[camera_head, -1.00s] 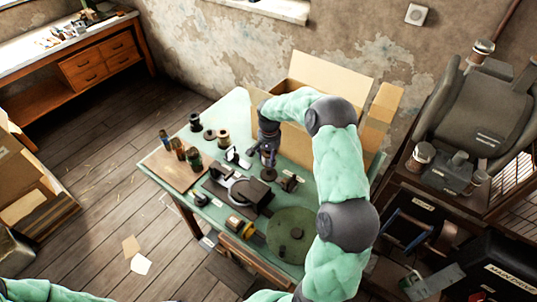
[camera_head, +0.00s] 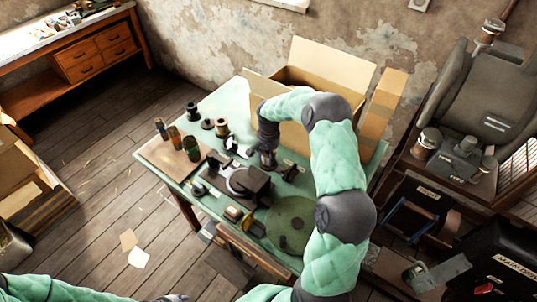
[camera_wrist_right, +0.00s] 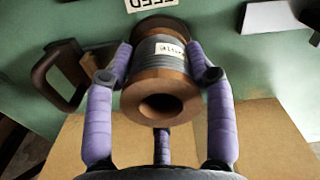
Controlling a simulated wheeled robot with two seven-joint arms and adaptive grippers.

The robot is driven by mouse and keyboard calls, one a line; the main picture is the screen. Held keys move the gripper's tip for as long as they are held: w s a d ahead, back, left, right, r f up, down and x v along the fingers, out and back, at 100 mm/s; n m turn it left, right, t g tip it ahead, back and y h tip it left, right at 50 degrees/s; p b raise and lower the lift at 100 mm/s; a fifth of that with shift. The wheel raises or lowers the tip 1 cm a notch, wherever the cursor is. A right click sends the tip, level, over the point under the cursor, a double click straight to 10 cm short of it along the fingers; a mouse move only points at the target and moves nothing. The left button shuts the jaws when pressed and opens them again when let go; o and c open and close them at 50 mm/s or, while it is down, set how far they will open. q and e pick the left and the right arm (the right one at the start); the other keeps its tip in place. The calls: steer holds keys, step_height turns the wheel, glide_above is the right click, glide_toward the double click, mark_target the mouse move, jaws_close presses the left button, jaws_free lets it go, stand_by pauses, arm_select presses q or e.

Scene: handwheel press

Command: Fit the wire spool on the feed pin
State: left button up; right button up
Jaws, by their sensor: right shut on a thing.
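The wire spool (camera_wrist_right: 160,70) has brown flanges, grey wire and a small white label. It sits between the purple fingers of my right gripper (camera_wrist_right: 160,78), which is shut on it, with its bored end facing the wrist camera. In the head view my right gripper (camera_head: 268,158) points down over the green table, near its middle, and the spool is hard to make out there. A white label reading FEED (camera_wrist_right: 150,4) lies just beyond the spool in the wrist view. I cannot make out the feed pin.
An open cardboard box (camera_head: 318,78) stands behind my right arm. Several spools, including a tan one (camera_head: 222,127), and bottles (camera_head: 191,148) stand to the left. A dark machine (camera_head: 240,181) and a round green disc (camera_head: 291,226) lie in front.

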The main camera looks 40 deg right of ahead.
steer(key=shift+f, duration=0.25)
steer(key=o, duration=1.5)
steer(key=shift+r, duration=0.1)
step_height(320, 180, up, 12)
step_height(320, 180, up, 8)
steer(key=p, duration=0.5)
